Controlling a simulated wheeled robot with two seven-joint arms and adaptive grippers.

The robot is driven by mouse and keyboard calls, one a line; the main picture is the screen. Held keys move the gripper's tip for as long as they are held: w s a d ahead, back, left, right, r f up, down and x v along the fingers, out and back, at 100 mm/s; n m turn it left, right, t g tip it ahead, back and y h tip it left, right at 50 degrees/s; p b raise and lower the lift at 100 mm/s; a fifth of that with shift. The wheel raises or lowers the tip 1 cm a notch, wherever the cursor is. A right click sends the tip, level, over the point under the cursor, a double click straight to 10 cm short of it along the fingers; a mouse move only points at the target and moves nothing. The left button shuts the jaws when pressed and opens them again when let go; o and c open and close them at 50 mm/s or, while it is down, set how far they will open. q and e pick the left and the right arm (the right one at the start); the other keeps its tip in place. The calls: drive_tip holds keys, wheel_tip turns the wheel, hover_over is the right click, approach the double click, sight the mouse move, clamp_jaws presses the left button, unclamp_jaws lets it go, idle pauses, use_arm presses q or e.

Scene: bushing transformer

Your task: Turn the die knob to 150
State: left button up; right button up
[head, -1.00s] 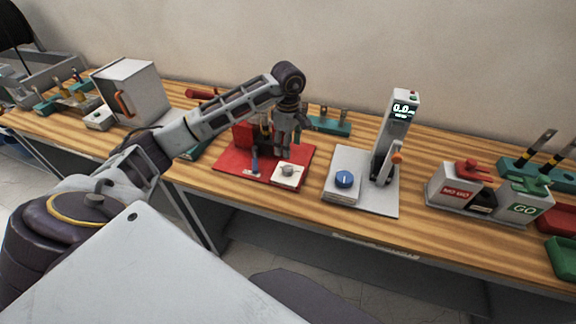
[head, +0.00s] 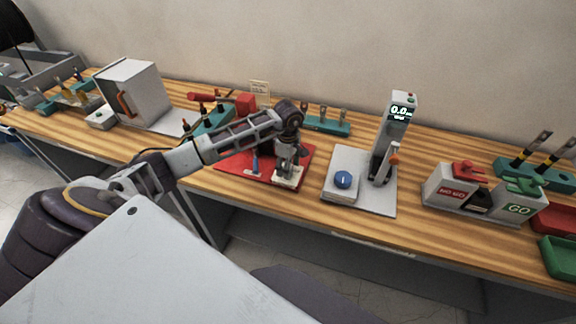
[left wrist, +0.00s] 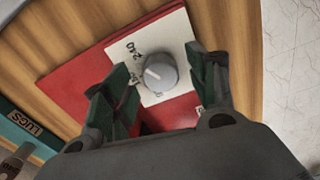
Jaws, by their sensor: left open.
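The die knob is a round grey knob (left wrist: 160,72) with a white pointer line, on a white dial plate (left wrist: 182,49) with printed numbers; I make out 240, and the others are partly hidden. The plate sits on a red base (left wrist: 75,78), which also shows in the head view (head: 231,163). My left gripper (left wrist: 168,88) is open, its green-padded fingers on either side of the knob in the left wrist view. I cannot tell whether they touch it. In the head view the left gripper (head: 287,172) is over the dial plate and hides the knob. My right gripper is not in view.
Right of the red base stands a grey press-like device (head: 362,195) with a blue knob (head: 346,180) and a display reading 0.0. Further right are the NO GO box (head: 455,190) and GO box (head: 522,207). A teal LUGS tray (left wrist: 22,130) lies near the red base.

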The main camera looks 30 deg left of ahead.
use_arm(q)
drive_tip(key=shift+f, duration=0.15)
drive_tip(key=c, duration=1)
drive_tip(key=shift+c, duration=0.2)
